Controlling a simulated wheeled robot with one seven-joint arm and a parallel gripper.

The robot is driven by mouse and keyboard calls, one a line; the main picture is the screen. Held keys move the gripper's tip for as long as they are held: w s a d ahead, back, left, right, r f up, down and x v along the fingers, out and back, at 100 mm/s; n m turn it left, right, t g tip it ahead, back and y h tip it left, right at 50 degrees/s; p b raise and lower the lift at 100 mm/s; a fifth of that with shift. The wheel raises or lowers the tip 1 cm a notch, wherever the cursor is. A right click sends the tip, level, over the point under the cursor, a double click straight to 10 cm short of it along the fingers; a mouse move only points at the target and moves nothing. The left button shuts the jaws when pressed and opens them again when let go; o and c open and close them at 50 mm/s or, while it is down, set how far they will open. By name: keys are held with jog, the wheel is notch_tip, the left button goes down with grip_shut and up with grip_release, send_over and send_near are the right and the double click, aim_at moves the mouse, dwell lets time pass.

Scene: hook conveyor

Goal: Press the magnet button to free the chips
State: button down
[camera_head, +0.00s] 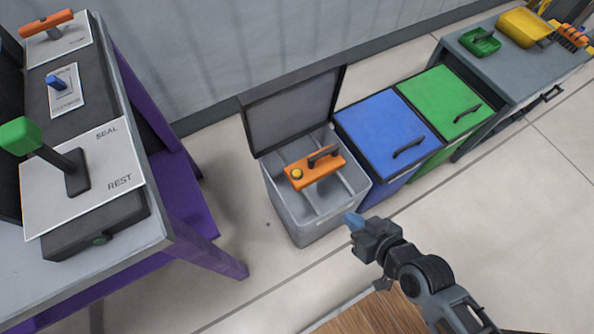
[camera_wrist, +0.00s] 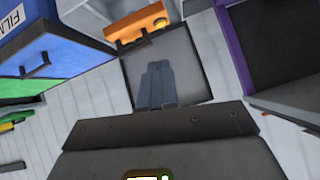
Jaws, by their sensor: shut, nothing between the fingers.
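The orange magnet (camera_head: 318,170) has a black handle and a round yellow button (camera_head: 297,174) at its left end. It sits across the open grey bin (camera_head: 322,232). The magnet also shows at the top of the wrist view (camera_wrist: 137,24). My gripper (camera_head: 351,220) is shut and empty, with bluish fingertips near the bin's front right corner, apart from the button. The shut fingers also show in the wrist view (camera_wrist: 157,70), pointing toward the magnet. No chips are visible; the magnet's underside is hidden.
The bin's raised lid (camera_head: 292,108) stands behind it. Blue (camera_head: 385,130) and green (camera_head: 445,103) closed bins stand to the right. A purple-framed bench (camera_head: 205,235) with a green-knobbed lever (camera_head: 20,136) is at left. Floor between bench and bin is clear.

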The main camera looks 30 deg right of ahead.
jog(key=w+f+g+y, duration=0.2)
jog(key=w+f, duration=0.4)
jog(key=w, duration=0.6)
jog(key=r+y+p, duration=0.1)
jog(key=r+y, duration=0.1)
jog(key=y, duration=0.1)
send_over(300, 173)
jog(key=shift+f+g, duration=0.25)
jog(key=shift+g, duration=0.15)
jog(key=shift+f, duration=0.1)
notch_tip(300, 173, down, 9)
jog(key=b, duration=0.7)
jog(key=shift+r, duration=0.2)
dwell(0.6)
jog(key=shift+f+b, duration=0.4)
jog(key=shift+b, duration=0.25)
